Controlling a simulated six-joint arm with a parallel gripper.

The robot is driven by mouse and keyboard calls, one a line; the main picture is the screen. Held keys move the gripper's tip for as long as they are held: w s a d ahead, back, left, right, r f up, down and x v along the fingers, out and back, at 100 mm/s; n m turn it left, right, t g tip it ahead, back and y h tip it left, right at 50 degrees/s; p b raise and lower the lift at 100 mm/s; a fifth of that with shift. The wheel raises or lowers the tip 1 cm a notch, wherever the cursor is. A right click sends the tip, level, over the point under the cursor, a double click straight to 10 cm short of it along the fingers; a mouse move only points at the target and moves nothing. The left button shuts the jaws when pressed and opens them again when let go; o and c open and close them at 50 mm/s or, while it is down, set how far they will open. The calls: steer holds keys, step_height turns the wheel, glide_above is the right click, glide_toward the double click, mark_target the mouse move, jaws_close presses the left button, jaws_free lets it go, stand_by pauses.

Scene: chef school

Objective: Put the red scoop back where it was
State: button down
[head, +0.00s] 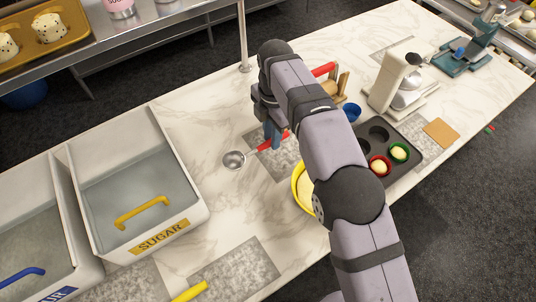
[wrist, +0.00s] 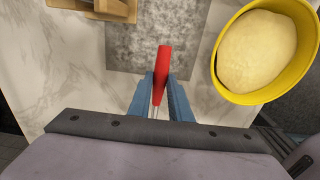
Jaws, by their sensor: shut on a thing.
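The red scoop has a round metal cup (head: 234,160) and a red handle (wrist: 162,75). My gripper (head: 272,134) is shut on the handle; in the wrist view its blue fingers (wrist: 160,92) are on both sides of it. The cup points left in the head view, over or on the marble counter beside a grey speckled patch (head: 283,163). I cannot tell whether the scoop touches the counter. My arm hides part of the handle and the counter behind it.
A yellow bowl of dough (wrist: 222,84) stands close right of my gripper in the wrist view. A wooden holder (head: 343,83), a red bar (head: 323,70) and a muffin tray (head: 411,134) lie beyond my arm. The sugar bin (head: 181,217) stands left; bare marble lies between.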

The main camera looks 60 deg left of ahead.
mark_target(272, 159)
steer(key=shift+f+p, duration=1.2)
steer(key=shift+f, duration=2.6)
steer(key=shift+f, duration=0.2)
steer(key=c, duration=1.6)
jaws_free()
steer(key=shift+r, duration=0.1)
step_height(272, 159, up, 12)
steer(key=shift+w+r+b, duration=0.1)
steer(key=shift+b, duration=0.9)
